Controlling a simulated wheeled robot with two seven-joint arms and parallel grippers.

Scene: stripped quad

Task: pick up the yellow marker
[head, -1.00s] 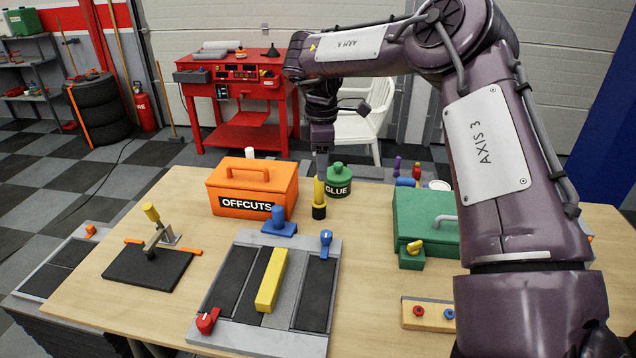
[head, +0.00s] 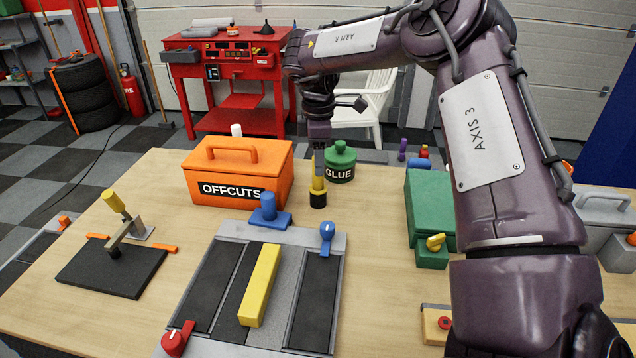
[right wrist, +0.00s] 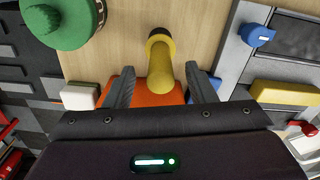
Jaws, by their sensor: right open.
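The yellow marker (head: 318,185) stands upright on its black lower end on the wooden table, between the orange OFFCUTS box and the green GLUE pot. My right gripper (head: 318,152) points down over it from above. In the right wrist view, the marker (right wrist: 161,62) lies between the two spread fingers of the right gripper (right wrist: 159,74), with a gap on each side. The right gripper is open and holds nothing. My left gripper is not in view.
The OFFCUTS box (head: 237,178) is close on the left, the GLUE pot (head: 341,163) close behind right. A blue-knobbed piece (head: 269,212) and a grey board (head: 228,229) with a yellow bar (head: 260,285) lie in front. A green box (head: 427,205) stands to the right.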

